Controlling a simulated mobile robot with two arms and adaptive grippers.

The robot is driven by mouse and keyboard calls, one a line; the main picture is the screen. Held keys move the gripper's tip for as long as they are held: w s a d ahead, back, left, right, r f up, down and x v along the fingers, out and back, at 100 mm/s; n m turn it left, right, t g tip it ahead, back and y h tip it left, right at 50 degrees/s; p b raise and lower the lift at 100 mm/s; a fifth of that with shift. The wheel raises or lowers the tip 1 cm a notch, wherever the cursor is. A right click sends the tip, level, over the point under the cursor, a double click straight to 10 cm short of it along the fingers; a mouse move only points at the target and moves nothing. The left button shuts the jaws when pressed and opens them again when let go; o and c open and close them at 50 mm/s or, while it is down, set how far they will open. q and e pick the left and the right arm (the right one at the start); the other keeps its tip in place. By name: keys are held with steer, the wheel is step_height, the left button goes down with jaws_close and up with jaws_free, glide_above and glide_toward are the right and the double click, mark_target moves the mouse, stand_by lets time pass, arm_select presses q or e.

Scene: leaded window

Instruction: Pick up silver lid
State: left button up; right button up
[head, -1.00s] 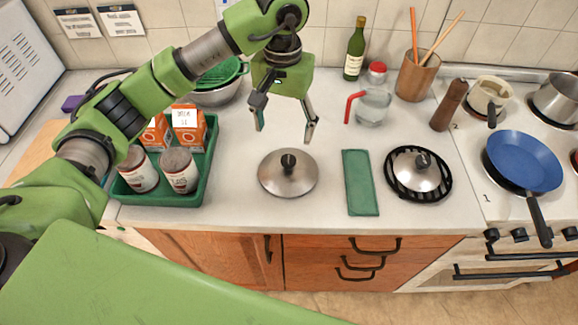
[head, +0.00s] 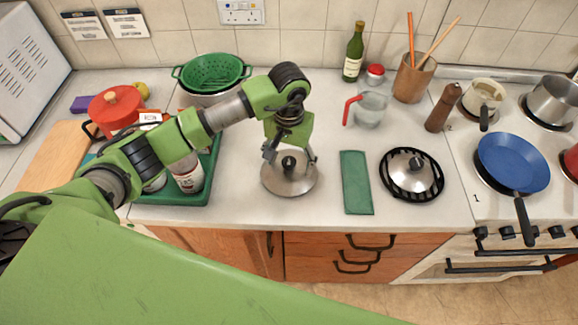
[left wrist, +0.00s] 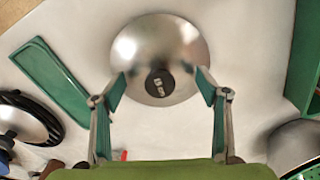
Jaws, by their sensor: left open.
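A silver lid (head: 290,182) with a black knob lies on the white counter, in the middle of the head view. In the left wrist view the lid (left wrist: 160,50) is at the top centre, with its black knob (left wrist: 159,82) facing the camera. My left gripper (head: 289,158) is open, right above the lid. In the left wrist view its two fingertips (left wrist: 160,84) stand apart on either side of the knob, not closed on it. Whether the fingertips touch the lid I cannot tell. My right gripper is not in view.
A green cloth (head: 356,182) lies right of the lid, then another silver lid (head: 411,172) on a black trivet. A green tray (head: 172,197) with jars is at the left. A glass jug (head: 369,107) stands behind. Counter between lid and cloth is clear.

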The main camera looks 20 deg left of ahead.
arm_select(q)
steer(key=c, duration=1.7)
steer(key=shift+s+f, duration=0.1)
jaws_close()
